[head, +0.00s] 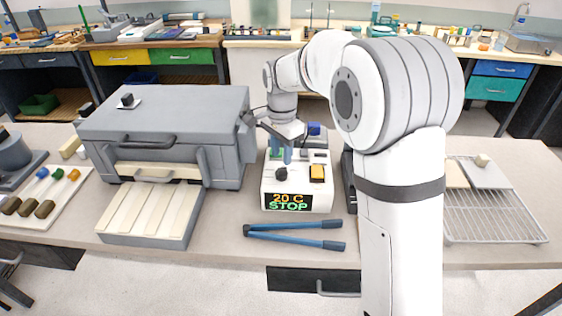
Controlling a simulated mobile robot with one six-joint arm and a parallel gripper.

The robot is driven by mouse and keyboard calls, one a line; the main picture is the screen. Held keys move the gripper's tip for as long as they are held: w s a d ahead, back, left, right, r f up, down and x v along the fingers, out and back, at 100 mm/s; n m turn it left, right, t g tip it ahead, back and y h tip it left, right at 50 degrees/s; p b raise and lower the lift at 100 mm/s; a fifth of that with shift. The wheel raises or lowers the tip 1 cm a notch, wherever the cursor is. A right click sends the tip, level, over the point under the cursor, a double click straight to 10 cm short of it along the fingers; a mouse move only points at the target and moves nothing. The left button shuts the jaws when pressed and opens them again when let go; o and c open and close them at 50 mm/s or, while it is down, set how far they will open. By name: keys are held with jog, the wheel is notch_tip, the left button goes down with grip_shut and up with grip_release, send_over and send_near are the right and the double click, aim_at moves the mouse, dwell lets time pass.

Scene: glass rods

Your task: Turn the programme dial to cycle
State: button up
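A white control box (268,200) stands on the bench right of the grey kiln-like unit. Its front display (288,202) reads "20 C" and "STOP". A dark round knob (281,174), which looks like the programme dial, sits on its sloped top. Its pointer setting is too small to read. An orange-yellow rocker or button (317,173) is right of it. My gripper (281,150) points down above the back of the box, just behind the knob. Its two blue fingers look apart with nothing between them. They hide part of the box's top.
Blue-handled tongs (300,238) lie in front of the box. The grey unit (165,130) with a slotted pale tray (150,212) stands left. A wire rack (495,215) is right. A rod board (45,200) lies far left. My arm hides the bench right of the box.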

aim_at(283, 168)
jog(key=shift+r, duration=1.75)
jog(key=shift+s+d+r, duration=0.1)
jog(key=shift+d, duration=0.05)
jog(key=s+d+n+t, duration=0.1)
jog(key=s+d+n, duration=0.3)
jog(key=s+d, duration=0.4)
jog(key=s+d+n+t, duration=0.1)
jog(key=s+d+n, duration=0.4)
jog(key=s, duration=1.3)
jog(key=d, duration=0.3)
jog(key=shift+s+d+f+n+t, duration=0.15)
jog(key=shift+s+f+n+t, duration=0.15)
jog(key=shift+f+t, duration=0.1)
